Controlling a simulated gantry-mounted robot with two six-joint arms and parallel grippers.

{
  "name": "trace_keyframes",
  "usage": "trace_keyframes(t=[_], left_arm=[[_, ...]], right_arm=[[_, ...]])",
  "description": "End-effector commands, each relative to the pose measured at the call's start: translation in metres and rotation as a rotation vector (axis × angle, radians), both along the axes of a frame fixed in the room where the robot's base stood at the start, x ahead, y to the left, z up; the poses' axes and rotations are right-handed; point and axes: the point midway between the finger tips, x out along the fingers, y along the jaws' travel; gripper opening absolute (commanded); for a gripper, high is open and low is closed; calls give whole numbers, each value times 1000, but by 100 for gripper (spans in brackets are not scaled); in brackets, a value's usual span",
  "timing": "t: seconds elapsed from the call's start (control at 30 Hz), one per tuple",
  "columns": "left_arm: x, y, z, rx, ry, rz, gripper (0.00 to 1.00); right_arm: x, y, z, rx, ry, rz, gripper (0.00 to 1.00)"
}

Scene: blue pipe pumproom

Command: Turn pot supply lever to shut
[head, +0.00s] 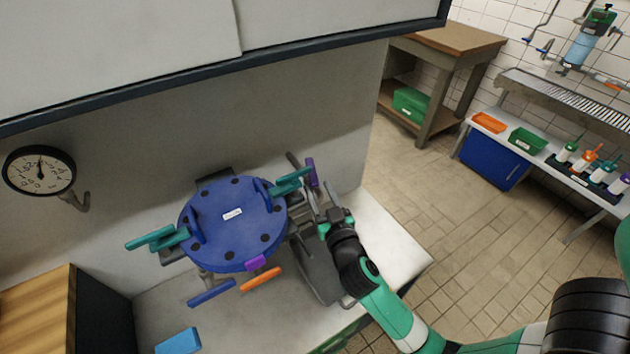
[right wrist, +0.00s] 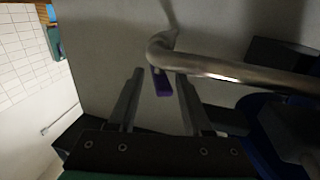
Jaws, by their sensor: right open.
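The blue round pot (head: 232,225) has a white label on its lid and teal handles (head: 150,238) at its sides. A purple lever (head: 312,172) stands behind the pot's right side; I cannot read a label on it. My right gripper (head: 319,196) is open just in front of this lever. In the right wrist view the purple lever (right wrist: 163,83) shows between the open fingers (right wrist: 160,76), beyond a bent metal pipe; I cannot tell whether a finger touches it. A blue lever (head: 211,293) and an orange lever (head: 260,279) sit below the pot's front. My left gripper is not in view.
The metal pipe (right wrist: 235,70) crosses close above the right fingers. A gauge (head: 38,172) is on the wall at left. A light blue block (head: 178,341) lies on the counter. The counter's right end (head: 395,262) is bare. A wooden table (head: 445,40) stands behind.

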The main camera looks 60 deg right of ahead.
Motion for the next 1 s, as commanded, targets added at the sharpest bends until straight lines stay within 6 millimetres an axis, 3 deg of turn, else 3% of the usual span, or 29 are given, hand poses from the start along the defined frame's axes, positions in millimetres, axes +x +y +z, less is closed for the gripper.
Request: trace_keyframes(t=[0.2, 0.5, 0.77, 1.0], left_arm=[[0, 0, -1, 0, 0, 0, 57], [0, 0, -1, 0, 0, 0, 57], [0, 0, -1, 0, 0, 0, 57], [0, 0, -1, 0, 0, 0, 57]], right_arm=[[21, -22, 0, -1, -1, -1, 50], [23, -24, 0, 0, 0, 0, 50], [23, -24, 0, 0, 0, 0, 3], [23, -24, 0, 0, 0, 0, 0]])
